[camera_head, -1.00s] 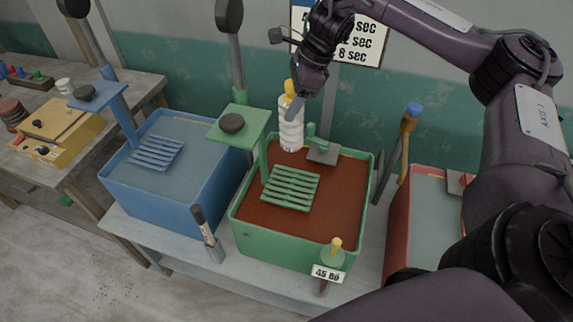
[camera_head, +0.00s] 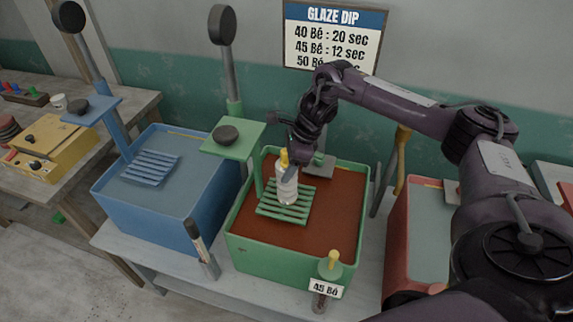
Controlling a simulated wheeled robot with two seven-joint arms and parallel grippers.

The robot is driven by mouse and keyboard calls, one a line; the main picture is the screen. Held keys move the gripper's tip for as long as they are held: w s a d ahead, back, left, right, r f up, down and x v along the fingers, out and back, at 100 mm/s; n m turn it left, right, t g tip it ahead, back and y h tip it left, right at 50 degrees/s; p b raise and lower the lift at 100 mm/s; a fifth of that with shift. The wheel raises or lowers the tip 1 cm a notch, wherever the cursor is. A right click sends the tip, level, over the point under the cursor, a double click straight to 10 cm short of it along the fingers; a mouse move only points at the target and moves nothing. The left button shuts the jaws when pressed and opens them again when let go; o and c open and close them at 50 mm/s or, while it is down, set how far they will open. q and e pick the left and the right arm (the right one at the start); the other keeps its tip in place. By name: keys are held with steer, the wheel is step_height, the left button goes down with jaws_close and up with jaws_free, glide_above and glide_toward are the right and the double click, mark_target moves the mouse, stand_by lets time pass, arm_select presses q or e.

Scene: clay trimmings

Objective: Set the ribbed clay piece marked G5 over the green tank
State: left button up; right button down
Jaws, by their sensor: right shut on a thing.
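The white ribbed clay piece (camera_head: 287,188) hangs upright below my right gripper (camera_head: 290,166), which is shut on its top by the yellow part. No G5 mark is readable on it. The piece is over the green tank (camera_head: 286,265), in front of the green slatted rack (camera_head: 283,214) in this view. I cannot tell whether its base touches the slats. The tank holds a red-brown liquid (camera_head: 332,207). My left gripper is not in view.
A blue tank (camera_head: 150,208) with a slatted rack stands to the left, and a red tank (camera_head: 398,245) to the right. A green post and plate (camera_head: 232,138) rise beside the green tank. A hydrometer-like stand marked 45 Bé (camera_head: 327,288) is at its front.

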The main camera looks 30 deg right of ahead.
steer(key=shift+w+f, duration=0.1)
steer(key=shift+f, duration=0.4)
steer(key=c, duration=0.5)
jaws_free()
steer(key=shift+d+r+b, duration=0.2)
steer(key=shift+r+b, duration=0.1)
steer(key=shift+r, duration=0.05)
steer(key=b+v, duration=0.2)
steer(key=v, duration=0.3)
steer(key=shift+p+v, duration=0.95)
steer(key=shift+v, duration=2.2)
steer(key=shift+f, duration=0.1)
